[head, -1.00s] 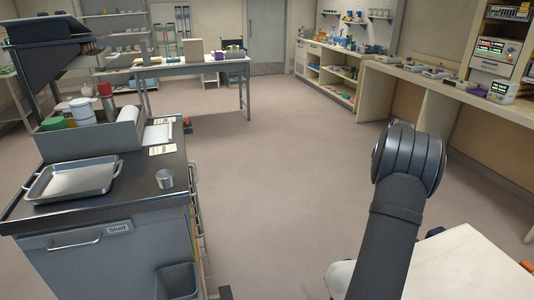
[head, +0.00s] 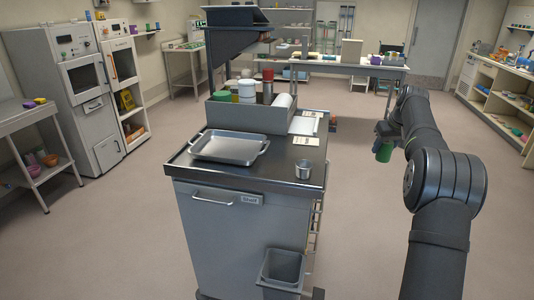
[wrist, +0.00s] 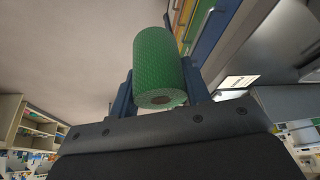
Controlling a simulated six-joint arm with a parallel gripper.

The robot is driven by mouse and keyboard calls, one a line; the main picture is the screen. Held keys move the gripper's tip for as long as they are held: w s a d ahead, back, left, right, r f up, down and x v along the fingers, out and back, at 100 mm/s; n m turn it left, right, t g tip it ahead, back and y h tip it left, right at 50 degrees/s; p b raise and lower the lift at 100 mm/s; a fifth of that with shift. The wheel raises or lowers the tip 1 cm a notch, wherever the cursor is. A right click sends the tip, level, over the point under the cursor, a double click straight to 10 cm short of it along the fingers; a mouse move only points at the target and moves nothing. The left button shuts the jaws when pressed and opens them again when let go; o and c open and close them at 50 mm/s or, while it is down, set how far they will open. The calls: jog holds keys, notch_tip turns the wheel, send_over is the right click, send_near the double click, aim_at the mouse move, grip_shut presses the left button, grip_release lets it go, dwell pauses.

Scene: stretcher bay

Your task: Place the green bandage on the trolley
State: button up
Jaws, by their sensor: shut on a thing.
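The green bandage (head: 384,152) is a rolled cylinder held by my gripper (head: 385,135), to the right of the trolley in the head view. In the wrist view the green bandage (wrist: 158,65) sits between the two blue fingers of my gripper (wrist: 158,85), its round end facing the camera. The trolley (head: 255,172) is a grey cabinet with a dark top in the middle of the head view. The bandage is held off the trolley, over open floor.
A metal tray (head: 230,160) lies on the trolley's top at left, and a small metal cup (head: 303,170) stands at its front right. A raised bin (head: 250,116) with bottles and jars lines the back. A waste bin (head: 281,270) hangs at the front. Bare top shows between tray and cup.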

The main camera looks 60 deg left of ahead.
jog(key=s+a+r+n+g, duration=0.1)
jog(key=s+a+r+n, duration=0.1)
jog(key=s+a, duration=0.65)
jog(key=s+a+r+n+g, duration=0.1)
jog(key=s+a+r+n, duration=0.2)
jog(key=s+a, duration=0.55)
jog(key=shift+y, duration=0.3)
jog(key=s+a+f, duration=0.3)
jog(key=s+a, duration=0.1)
jog(key=s+a+f, duration=0.4)
jog(key=shift+s, duration=0.1)
jog(key=shift+s+a+f, duration=0.1)
jog(key=shift+a+f, duration=0.1)
jog(key=shift+d+f, duration=0.1)
jog(key=shift+f, duration=1.8)
jog(key=shift+f, duration=0.15)
jog(key=o, duration=1)
